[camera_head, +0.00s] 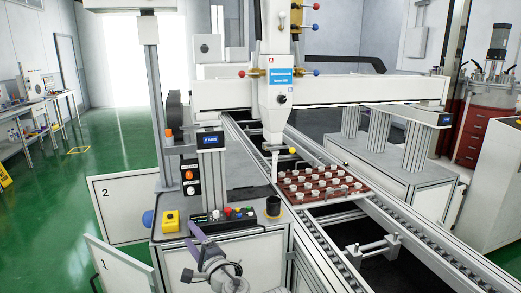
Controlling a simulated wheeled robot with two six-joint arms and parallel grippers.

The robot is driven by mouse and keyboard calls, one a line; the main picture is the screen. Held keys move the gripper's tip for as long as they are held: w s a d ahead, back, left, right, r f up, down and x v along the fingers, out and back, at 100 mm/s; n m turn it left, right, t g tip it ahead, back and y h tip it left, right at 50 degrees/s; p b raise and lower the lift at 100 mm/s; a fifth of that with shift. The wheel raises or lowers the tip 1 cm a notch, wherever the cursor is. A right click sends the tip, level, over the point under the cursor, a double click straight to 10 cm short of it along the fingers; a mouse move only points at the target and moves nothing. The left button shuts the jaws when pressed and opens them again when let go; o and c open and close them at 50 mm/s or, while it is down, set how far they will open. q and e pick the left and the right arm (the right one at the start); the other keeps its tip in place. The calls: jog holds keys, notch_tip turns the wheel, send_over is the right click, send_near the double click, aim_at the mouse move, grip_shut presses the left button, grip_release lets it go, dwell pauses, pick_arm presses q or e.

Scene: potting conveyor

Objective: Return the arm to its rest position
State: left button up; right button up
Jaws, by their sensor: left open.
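My left gripper (218,268) is low in the head view, near the front edge of the grey control cabinet. A purple-grey bar rises beside it toward the cabinet top. The jaws are open, and I see nothing held in them. The lower part of my arm is cut off by the bottom of the picture. My right gripper is not in the view.
The cabinet top holds a yellow button box (170,221), a panel of coloured buttons (222,215) and a dark cup (273,207). A red-brown tray (352,190) with several white cups sits on the conveyor under the dispensing head (279,88). Open panels (128,209) stand left.

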pick_arm(q)
jog(key=s+d+f+n+g+h, duration=0.35)
jog(key=s+f+g, duration=0.25)
jog(key=f, duration=0.5)
jog(key=s+d+f+n+g+h, duration=0.3)
jog(key=s+f+n+g+h, duration=0.25)
jog(key=f, duration=0.45)
jog(key=s+d+f+g+h, duration=0.2)
jog(key=s+d+f+g, duration=0.15)
jog(key=s+d, duration=0.4)
notch_tip(320, 180, up, 14)
jog(key=p, duration=1.3)
jog(key=shift+s+a, duration=0.35)
jog(key=shift+w, duration=0.1)
